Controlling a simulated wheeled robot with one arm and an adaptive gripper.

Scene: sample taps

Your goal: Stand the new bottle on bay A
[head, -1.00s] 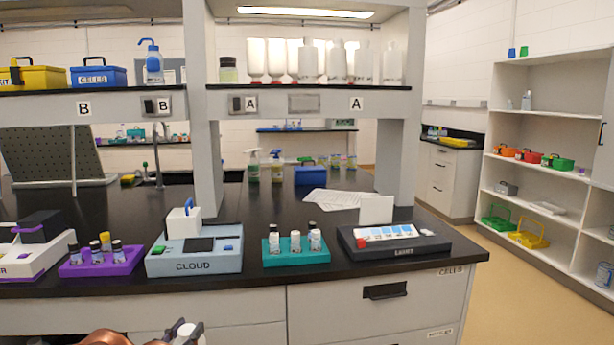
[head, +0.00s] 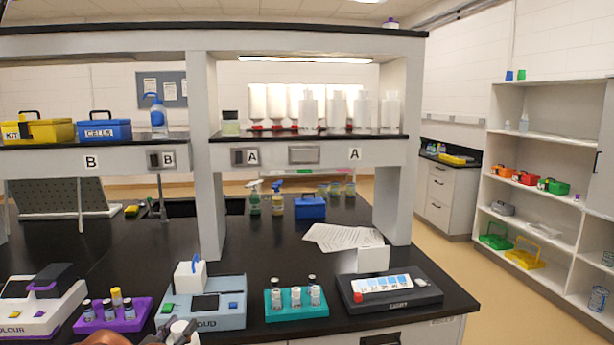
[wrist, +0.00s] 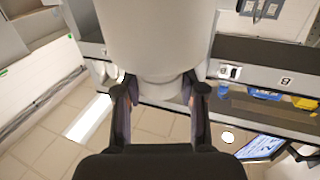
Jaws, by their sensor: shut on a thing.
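In the wrist view my gripper (wrist: 160,92) is shut on a large white bottle (wrist: 158,35), with one finger on each side of its narrower part. The bottle fills the upper middle of that view, and its far end is cut off. Bay A (head: 333,153) is the right section of the raised shelf in the head view, with "A" labels on its front. Several white bottles (head: 390,112) and inverted white dispensers with red ends (head: 257,103) stand along it. The held bottle does not show in the head view, where only a piece of my arm shows at the bottom edge.
An upper board (head: 300,44) runs above the bay. The bench below holds a teal vial rack (head: 296,303), a dark device (head: 390,295), papers (head: 343,237) and spray bottles.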

